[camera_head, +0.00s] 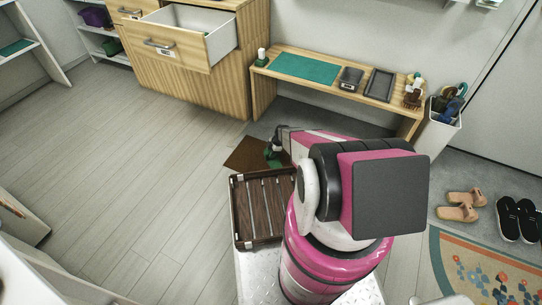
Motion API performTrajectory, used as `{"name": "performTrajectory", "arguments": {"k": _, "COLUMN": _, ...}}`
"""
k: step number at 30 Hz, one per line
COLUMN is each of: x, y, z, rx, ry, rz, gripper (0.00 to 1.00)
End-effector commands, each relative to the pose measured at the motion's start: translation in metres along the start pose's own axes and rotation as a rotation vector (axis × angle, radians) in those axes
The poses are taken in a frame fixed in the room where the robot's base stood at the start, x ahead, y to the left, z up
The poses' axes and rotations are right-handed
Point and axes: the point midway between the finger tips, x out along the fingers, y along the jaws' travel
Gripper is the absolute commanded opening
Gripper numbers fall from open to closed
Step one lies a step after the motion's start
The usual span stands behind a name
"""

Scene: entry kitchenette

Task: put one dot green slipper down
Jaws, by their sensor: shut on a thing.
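My gripper (276,144) is at the end of my pink and grey arm, beyond the far edge of the brown slatted tray. It is shut on a small green thing (273,153), most likely the green slipper, which is partly hidden by the gripper. The slipper's dot cannot be made out at this size. The green thing shows over a brown flat mat (246,153); I cannot tell whether it touches the mat.
The brown slatted tray (236,215) looks empty. A wooden bench (330,82) with a green mat (305,67) stands behind. A drawer (190,44) is open at the back. Tan sandals (459,213) and black shoes (508,220) are at right. The left floor is clear.

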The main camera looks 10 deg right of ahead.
Motion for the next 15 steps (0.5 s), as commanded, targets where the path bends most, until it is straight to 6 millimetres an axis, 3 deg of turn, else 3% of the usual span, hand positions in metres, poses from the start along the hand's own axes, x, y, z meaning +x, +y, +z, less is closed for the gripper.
{"name": "performTrajectory", "arguments": {"k": 3, "x": 0.0140, "y": 0.0017, "z": 0.0061, "rx": 0.000, "ry": 0.000, "rz": 0.001, "gripper": 0.07}}
{"name": "performTrajectory", "arguments": {"k": 14, "x": 0.0169, "y": 0.0007, "z": 0.0068, "rx": 0.000, "ry": 0.000, "rz": 0.000, "gripper": 0.07}}
{"name": "performTrajectory", "arguments": {"k": 15, "x": 0.0171, "y": 0.0005, "z": 0.0069, "rx": 0.000, "ry": 0.000, "rz": 0.000, "gripper": 0.40}}
